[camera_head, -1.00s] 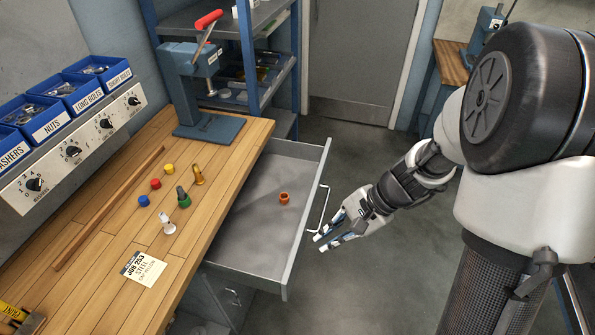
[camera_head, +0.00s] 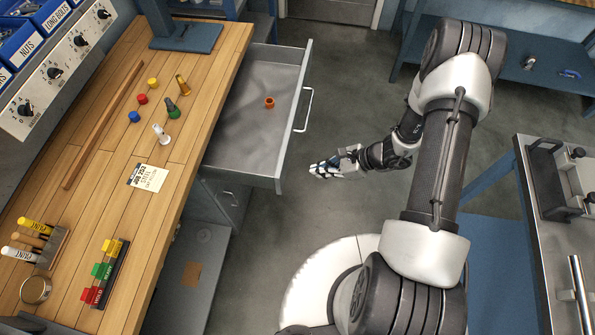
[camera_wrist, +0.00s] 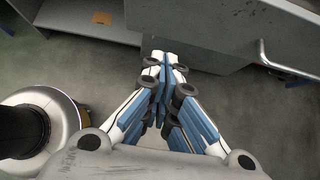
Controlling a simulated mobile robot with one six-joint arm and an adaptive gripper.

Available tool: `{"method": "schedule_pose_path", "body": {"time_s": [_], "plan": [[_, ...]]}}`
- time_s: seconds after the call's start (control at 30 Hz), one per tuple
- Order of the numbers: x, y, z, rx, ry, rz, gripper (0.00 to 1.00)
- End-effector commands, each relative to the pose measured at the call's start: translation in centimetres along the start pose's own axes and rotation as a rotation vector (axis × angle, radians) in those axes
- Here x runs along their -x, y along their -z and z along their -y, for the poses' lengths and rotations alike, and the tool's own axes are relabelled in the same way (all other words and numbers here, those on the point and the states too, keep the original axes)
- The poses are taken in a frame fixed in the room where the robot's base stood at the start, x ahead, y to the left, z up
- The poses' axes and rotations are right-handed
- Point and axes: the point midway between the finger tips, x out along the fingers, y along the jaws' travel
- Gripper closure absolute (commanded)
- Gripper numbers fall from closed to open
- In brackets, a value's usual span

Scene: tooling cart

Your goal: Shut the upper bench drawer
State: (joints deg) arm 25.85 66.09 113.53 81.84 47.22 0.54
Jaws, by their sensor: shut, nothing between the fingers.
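The upper bench drawer (camera_head: 255,135) stands pulled out from under the wooden bench top, with one small orange-brown part (camera_head: 269,102) lying inside it. Its bar handle (camera_head: 304,110) is on the right-hand front face and also shows at the upper right of the wrist view (camera_wrist: 285,66). My gripper (camera_head: 313,170) is shut and empty, in the open space just right of the drawer's near front corner. It is apart from the drawer and its handle. In the wrist view the closed fingertips (camera_wrist: 164,62) point toward the grey drawer front.
The bench top (camera_head: 150,105) holds coloured pegs, a job card (camera_head: 148,178), marked tools and a press base (camera_head: 185,37). Below the drawer is a lower cabinet and shelf (camera_head: 190,265). A metal cart (camera_head: 555,235) stands at right. Floor beside the drawer is clear.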

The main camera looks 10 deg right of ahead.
Motion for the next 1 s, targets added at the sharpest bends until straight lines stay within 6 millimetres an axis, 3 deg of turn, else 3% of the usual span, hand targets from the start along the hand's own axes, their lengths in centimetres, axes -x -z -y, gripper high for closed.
{"method": "schedule_pose_path", "body": {"time_s": [0.03, 0.2, 0.4, 1.0], "plan": [[-1.4, 0.2, -0.2, 0.001, -0.006, 0.0, 1.0], [-4.9, 0.1, -0.1, 0.002, -0.004, 0.0, 1.0], [-6.9, -1.9, 0.0, 0.003, -0.002, 0.0, 1.0], [-7.7, -2.8, 0.0, 0.001, 0.0, 0.0, 1.0]]}}
